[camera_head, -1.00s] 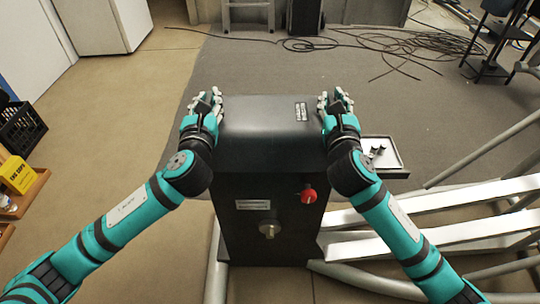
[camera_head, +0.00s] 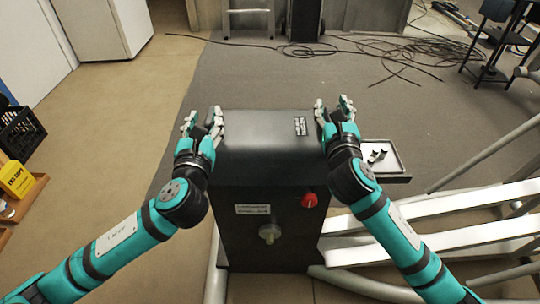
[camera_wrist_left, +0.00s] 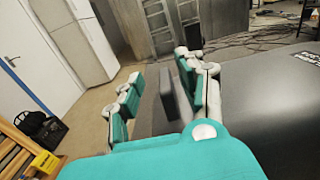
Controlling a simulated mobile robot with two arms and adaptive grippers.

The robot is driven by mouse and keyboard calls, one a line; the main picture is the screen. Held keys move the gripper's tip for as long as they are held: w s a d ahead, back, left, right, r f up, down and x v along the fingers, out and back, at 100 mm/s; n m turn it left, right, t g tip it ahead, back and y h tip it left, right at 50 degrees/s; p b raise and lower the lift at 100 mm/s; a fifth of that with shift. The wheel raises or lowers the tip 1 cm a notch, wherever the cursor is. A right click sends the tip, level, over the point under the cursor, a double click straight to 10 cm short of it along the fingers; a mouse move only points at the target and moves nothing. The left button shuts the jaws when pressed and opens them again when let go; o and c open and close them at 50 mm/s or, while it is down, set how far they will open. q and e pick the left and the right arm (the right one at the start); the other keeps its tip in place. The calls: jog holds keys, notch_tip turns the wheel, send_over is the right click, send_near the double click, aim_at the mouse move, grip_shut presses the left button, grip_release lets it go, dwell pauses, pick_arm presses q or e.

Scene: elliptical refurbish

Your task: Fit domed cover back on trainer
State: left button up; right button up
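The dark domed cover (camera_head: 262,132) sits on top of the black trainer body (camera_head: 262,215), looking level, with a small label at its upper right. Whether it is fully seated cannot be told. My left gripper (camera_head: 203,120) is open at the cover's left side, its fingers spread and empty. In the left wrist view the fingers (camera_wrist_left: 160,90) stand apart, with the cover (camera_wrist_left: 275,115) to their right. My right gripper (camera_head: 334,106) is open at the cover's right side, its fingers spread; any contact there is unclear.
A red knob (camera_head: 309,200) and a grey knob (camera_head: 269,233) are on the trainer's front. A small tray (camera_head: 398,167) with dark parts stands at right, near white rails (camera_head: 450,206). Cables (camera_head: 390,48) lie on the floor behind. A yellow box (camera_head: 16,178) is at left.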

jog(key=shift+s, duration=0.2)
pick_arm(q)
jog(key=s, duration=0.7)
jog(key=shift+s, duration=0.25)
pick_arm(e)
jog(key=s, duration=1.1)
jog(key=shift+s, duration=0.35)
